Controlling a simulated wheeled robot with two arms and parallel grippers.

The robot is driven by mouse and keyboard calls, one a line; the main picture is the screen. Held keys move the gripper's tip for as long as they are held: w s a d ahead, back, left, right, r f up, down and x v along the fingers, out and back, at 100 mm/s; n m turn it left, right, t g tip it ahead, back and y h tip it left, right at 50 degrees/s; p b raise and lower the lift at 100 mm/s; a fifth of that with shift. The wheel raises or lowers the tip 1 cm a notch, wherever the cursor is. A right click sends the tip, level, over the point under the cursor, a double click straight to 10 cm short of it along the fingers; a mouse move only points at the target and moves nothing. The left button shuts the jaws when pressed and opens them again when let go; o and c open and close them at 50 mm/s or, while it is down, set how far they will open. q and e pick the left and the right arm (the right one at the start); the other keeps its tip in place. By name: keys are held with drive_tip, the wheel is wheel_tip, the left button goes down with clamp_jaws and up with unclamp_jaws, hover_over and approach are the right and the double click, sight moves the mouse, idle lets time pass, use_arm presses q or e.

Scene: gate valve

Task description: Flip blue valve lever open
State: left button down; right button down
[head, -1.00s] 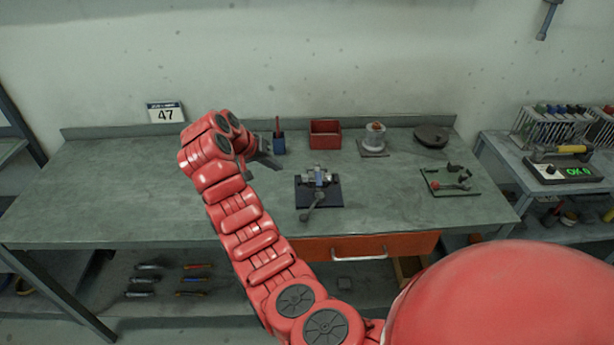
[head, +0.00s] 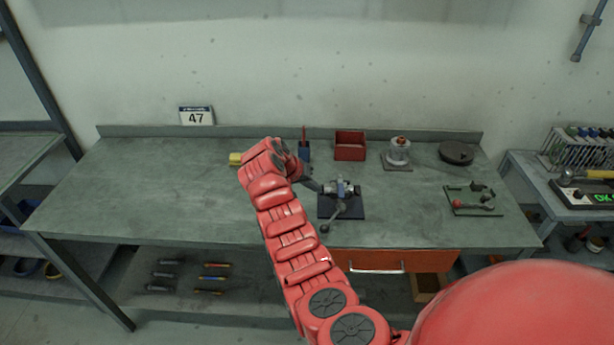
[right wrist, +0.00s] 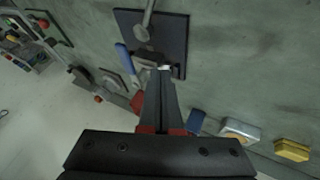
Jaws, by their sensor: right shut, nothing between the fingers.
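The gate valve (head: 338,190) stands on a dark square base plate (head: 353,212) on the workbench. A grey handle with a round knob (head: 325,229) points toward the bench's front edge. The blue lever (right wrist: 123,57) shows in the right wrist view, beside the metal valve body; in the head view only a small blue patch (head: 341,187) is seen on top. My right gripper (head: 318,187) is at the left side of the valve. In the right wrist view its fingers (right wrist: 164,74) are together and empty, tips close to the valve body; contact cannot be told. My left gripper is not in view.
Behind the valve are a blue pen holder (head: 304,153), a red bin (head: 350,146) and a grey round fixture (head: 398,151). A yellow block (head: 235,159) lies behind my arm. Another plate with a red-knobbed part (head: 474,201) is at the right. The bench's left side is clear.

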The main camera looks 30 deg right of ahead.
sight(341, 186)
drive_tip(key=d, duration=0.1)
drive_tip(key=s+d+p, duration=0.1)
drive_tip(key=d+f+p, duration=0.1)
drive_tip(key=shift+s+d, duration=0.25)
drive_tip(key=shift+s+d+p, duration=0.25)
drive_tip(key=shift+d+p, duration=0.15)
drive_tip(key=shift+d, duration=0.05)
drive_tip(key=shift+f, duration=0.1)
